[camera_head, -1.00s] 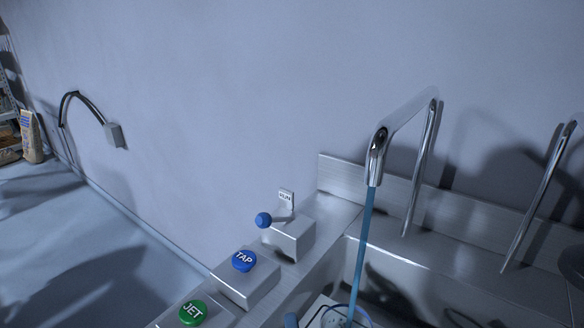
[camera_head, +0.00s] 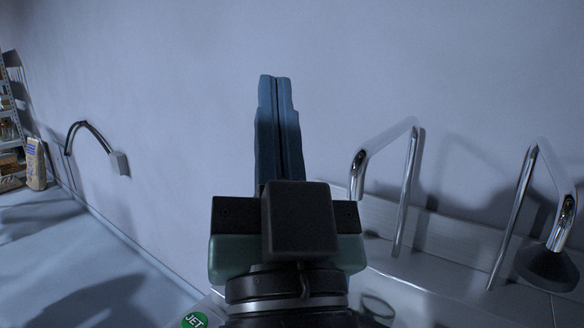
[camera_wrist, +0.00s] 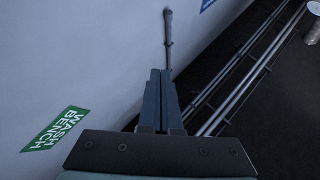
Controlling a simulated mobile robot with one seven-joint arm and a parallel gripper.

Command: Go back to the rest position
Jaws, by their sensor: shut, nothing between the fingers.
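My gripper (camera_head: 276,82) is raised in front of the wall in the head view, its two blue-grey fingers pressed together and pointing up. It holds nothing. In the wrist view the shut fingers (camera_wrist: 160,76) point away from the camera, beside the pale wall. The gripper body hides the TAP button and the blue-knobbed lever in the head view. The green JET button (camera_head: 194,320) shows only partly at the bottom edge. The curved chrome tap (camera_head: 358,172) stands just right of my gripper; whether water runs from it is hidden.
The steel bench (camera_head: 470,300) lies at the lower right. A second chrome pipe (camera_head: 563,225) with a dark head stands there. A hose fixture (camera_head: 90,130) is on the left wall. The wrist view shows a green WASH BENCH sign (camera_wrist: 55,129) and metal rails (camera_wrist: 250,75).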

